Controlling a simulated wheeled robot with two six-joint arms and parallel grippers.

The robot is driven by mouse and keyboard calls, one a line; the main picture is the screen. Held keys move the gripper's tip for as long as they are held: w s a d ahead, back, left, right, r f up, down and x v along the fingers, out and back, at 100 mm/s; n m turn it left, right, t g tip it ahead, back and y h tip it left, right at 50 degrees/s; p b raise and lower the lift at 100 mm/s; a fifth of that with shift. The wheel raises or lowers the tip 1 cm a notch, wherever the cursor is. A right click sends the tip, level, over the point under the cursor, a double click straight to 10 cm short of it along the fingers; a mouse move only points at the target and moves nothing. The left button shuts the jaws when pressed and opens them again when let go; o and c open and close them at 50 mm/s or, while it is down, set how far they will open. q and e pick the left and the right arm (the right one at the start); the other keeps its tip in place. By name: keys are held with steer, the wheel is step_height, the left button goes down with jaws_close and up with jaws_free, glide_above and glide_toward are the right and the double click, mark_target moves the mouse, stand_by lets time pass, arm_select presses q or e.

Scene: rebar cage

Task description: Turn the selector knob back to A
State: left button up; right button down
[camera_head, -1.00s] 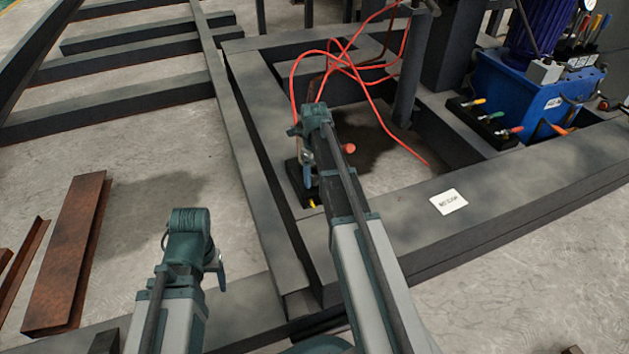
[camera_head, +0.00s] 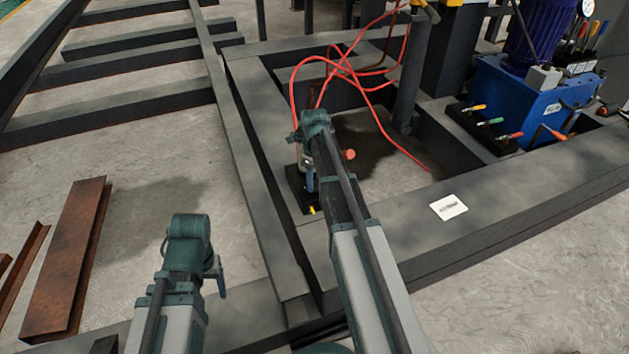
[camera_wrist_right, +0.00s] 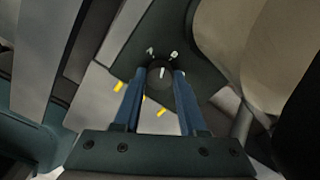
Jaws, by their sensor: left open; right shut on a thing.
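The selector knob (camera_wrist_right: 160,79) is a small round dark knob with a white pointer line, seen in the right wrist view on a dark plate. The pointer is nearly upright in that view. A white letter A (camera_wrist_right: 150,51) is printed above it to the left, and another white mark (camera_wrist_right: 174,54) above it to the right, too small to read. My right gripper (camera_wrist_right: 158,75) has its two blue fingers on either side of the knob, shut on it. In the head view my right gripper (camera_head: 309,183) points down at a black base (camera_head: 295,188). My left gripper (camera_head: 221,280) is open and empty.
Red hoses (camera_head: 345,62) loop behind my right arm. A blue pump unit (camera_head: 530,95) with coloured levers stands at the right. A white label (camera_head: 449,206) lies on the dark frame beam (camera_head: 510,190). Rusty steel (camera_head: 65,255) lies on the floor at left.

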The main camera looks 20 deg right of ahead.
steer(key=n, duration=0.6)
steer(key=shift+n, duration=0.4)
stand_by(0.3)
steer(key=shift+c, duration=2.3)
jaws_free()
steer(key=shift+r, duration=0.1)
step_height(320, 180, up, 14)
steer(key=p, duration=1.4)
steer(key=shift+f, duration=0.2)
